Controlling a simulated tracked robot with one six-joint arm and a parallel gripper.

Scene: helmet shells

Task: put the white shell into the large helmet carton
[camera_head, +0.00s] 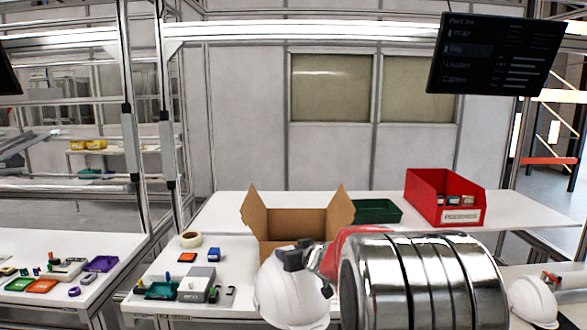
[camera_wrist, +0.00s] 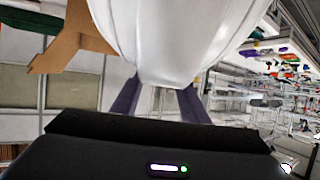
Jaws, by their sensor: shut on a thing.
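The white shell (camera_head: 287,297) is a white helmet shell held by my gripper (camera_head: 305,257) in the head view, in front of the open carton. In the wrist view the shell (camera_wrist: 165,35) fills the upper middle, with my gripper's two dark fingers (camera_wrist: 158,98) at its lower edge. The gripper is shut on the shell. The large helmet carton (camera_head: 290,222) is brown cardboard with its flaps spread open. It stands on the white table behind the shell, which hides its lower front. A carton flap (camera_wrist: 68,40) also shows at the upper left of the wrist view.
A green tray (camera_head: 377,211) and a red bin (camera_head: 443,198) stand right of the carton. A tape roll (camera_head: 190,240), small blocks and a grey box (camera_head: 197,285) lie to the left. Another white helmet (camera_head: 533,301) is at the lower right. My metallic arm hides part of the table.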

